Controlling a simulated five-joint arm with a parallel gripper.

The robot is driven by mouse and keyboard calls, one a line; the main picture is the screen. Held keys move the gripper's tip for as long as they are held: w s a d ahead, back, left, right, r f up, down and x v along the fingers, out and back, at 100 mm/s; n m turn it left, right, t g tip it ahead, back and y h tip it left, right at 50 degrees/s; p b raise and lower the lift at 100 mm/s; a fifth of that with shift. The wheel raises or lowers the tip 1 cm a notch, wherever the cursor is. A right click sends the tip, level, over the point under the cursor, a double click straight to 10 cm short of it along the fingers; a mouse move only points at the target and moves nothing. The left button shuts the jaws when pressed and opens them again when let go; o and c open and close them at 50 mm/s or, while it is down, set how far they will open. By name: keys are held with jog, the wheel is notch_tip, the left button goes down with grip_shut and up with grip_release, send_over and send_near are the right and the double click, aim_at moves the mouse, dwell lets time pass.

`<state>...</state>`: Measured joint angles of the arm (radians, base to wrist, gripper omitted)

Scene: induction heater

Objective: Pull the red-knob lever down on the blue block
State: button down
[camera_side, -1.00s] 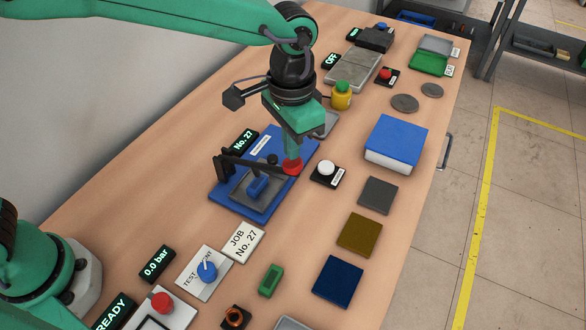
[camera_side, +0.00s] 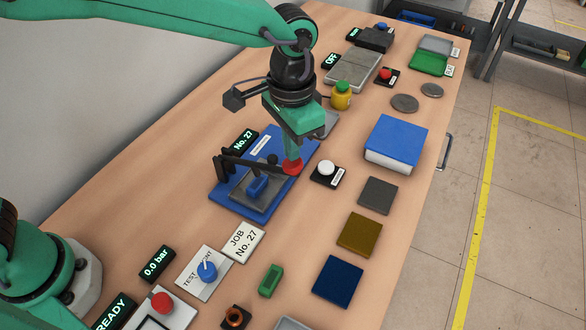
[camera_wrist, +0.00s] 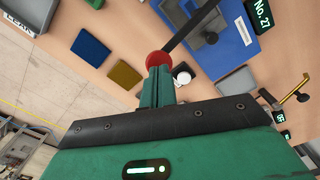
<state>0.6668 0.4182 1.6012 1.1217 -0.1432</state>
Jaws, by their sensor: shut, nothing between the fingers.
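The blue block (camera_side: 226,195) is a flat blue base on the bench, with a grey plate and a small blue piece on it. Its dark lever (camera_side: 245,164) runs from a post at the left to a red knob (camera_side: 292,169) at the right, tilted slightly downward. My gripper (camera_side: 292,156) is shut and points down, its fingertips right at the top of the red knob. In the wrist view the knob (camera_wrist: 158,60) shows just beyond the closed fingers (camera_wrist: 158,80), and the lever (camera_wrist: 188,28) leads away from it. Whether fingers and knob touch, I cannot tell for certain.
A black box with a white button (camera_side: 326,169) stands close to the knob's right. A blue-and-white box (camera_side: 397,140) and several coloured pads lie further right.

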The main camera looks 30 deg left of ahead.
aim_at(292, 170)
jog(key=shift+f, duration=0.3)
jog(key=shift+f, duration=3.05)
